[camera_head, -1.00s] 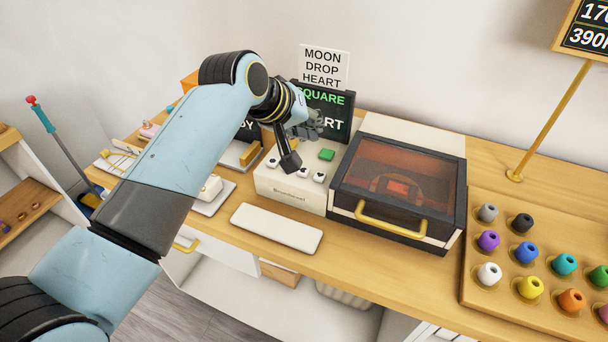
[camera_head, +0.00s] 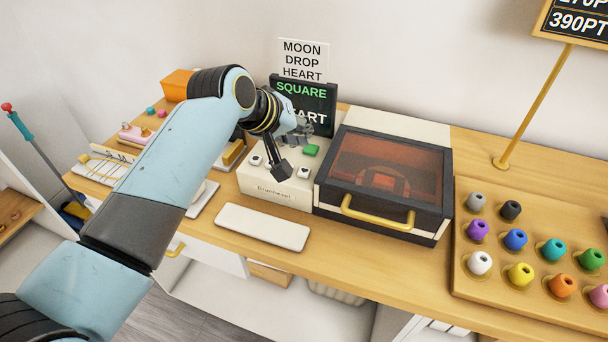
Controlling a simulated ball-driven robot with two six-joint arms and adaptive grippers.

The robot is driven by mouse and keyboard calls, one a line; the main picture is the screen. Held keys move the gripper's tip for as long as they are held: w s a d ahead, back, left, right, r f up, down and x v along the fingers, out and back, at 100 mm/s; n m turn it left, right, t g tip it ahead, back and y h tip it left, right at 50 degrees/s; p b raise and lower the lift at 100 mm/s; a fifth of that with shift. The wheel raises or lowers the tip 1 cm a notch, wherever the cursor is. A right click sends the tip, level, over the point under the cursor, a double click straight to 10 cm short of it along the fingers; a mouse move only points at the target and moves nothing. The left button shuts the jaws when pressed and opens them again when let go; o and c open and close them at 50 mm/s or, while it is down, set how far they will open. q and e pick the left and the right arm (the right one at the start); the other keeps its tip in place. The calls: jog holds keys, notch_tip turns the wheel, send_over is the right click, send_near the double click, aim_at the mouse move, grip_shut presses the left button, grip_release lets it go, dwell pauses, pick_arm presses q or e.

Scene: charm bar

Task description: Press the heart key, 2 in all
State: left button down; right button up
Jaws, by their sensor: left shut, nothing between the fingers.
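A cream key box (camera_head: 265,187) stands on the counter. White keys with dark symbols show on its top: one at the left (camera_head: 256,161) and one at the right (camera_head: 303,172). Their symbols are too small to read. A green key (camera_head: 311,150) sits behind them. My left gripper (camera_head: 281,172) is shut and empty, pointing down over the middle of the key row. It hides the middle key, and I cannot tell whether it touches it. A dark screen (camera_head: 308,97) behind reads "SQUARE" in green, with white text partly hidden by my arm. My right gripper is out of view.
A sign (camera_head: 303,60) above the screen reads MOON, DROP, HEART. An oven-like box (camera_head: 385,175) with a gold handle stands right of the key box. A white pad (camera_head: 262,227) lies in front. A wooden rack (camera_head: 500,285) of colored pieces is at the right.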

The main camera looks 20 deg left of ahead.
aim_at(301, 169)
pick_arm(q)
notch_tip(301, 169, down, 4)
jog(key=b, duration=0.2)
jog(key=shift+b, duration=0.4)
jog(key=shift+f, duration=0.55)
jog(key=shift+f, duration=0.15)
dwell(0.4)
jog(key=shift+f, duration=0.35)
jog(key=shift+f, duration=0.1)
dwell(0.3)
